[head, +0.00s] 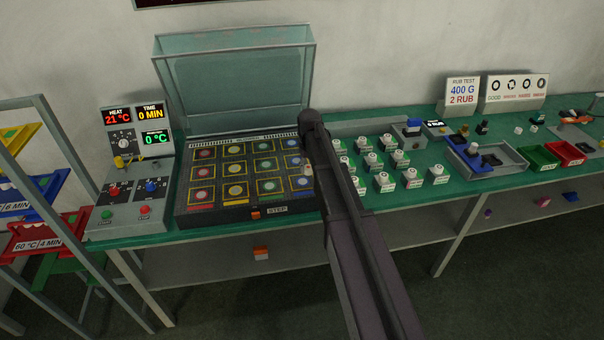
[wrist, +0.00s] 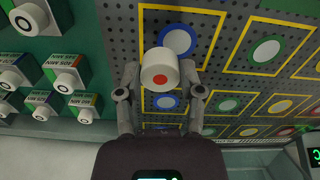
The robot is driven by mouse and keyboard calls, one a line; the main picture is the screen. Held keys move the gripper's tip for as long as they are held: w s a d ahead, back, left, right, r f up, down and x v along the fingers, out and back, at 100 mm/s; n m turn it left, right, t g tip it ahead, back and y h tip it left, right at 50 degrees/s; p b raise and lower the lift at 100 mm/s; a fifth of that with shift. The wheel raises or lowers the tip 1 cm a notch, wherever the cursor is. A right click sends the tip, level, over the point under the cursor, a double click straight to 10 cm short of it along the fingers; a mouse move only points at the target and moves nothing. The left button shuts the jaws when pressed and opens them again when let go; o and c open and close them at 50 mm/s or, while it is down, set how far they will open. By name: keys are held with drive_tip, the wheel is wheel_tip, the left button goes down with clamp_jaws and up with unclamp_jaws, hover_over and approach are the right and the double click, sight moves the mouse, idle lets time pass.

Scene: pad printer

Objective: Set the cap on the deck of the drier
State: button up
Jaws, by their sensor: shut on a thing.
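The cap (wrist: 158,70) is a short white cylinder with a red dot on the face toward the wrist camera. My gripper (wrist: 160,82) is shut on it, one finger on each side. The drier's deck (head: 248,210) is a dark perforated plate with rows of yellow-framed coloured rings; it also fills much of the wrist view (wrist: 225,62). The cap shows in the head view (head: 307,169) over the deck's right edge column, between blue-ringed spots in the wrist view. I cannot tell how high it is above the deck. My arm hides part of the deck's right side.
The drier's clear hood (head: 235,75) stands raised behind the deck. Many ringed spots look empty.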

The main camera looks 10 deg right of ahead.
sight(299, 179)
drive_tip(key=shift+w+a+f, duration=0.1)
drive_tip(key=shift+w+a, duration=0.55)
drive_tip(key=shift+a, duration=0.3)
drive_tip(key=shift+w+a, duration=0.25)
drive_tip(key=shift+a, duration=0.15)
drive_tip(key=shift+w+a+f+b, duration=0.15)
drive_tip(key=shift+a+f+b, duration=0.05)
drive_tip(key=shift+f+b, duration=1.6)
drive_tip(key=shift+b, duration=0.05)
drive_tip(key=shift+f, duration=0.15)
drive_tip(key=o, duration=0.7)
drive_tip(key=shift+o, duration=0.2)
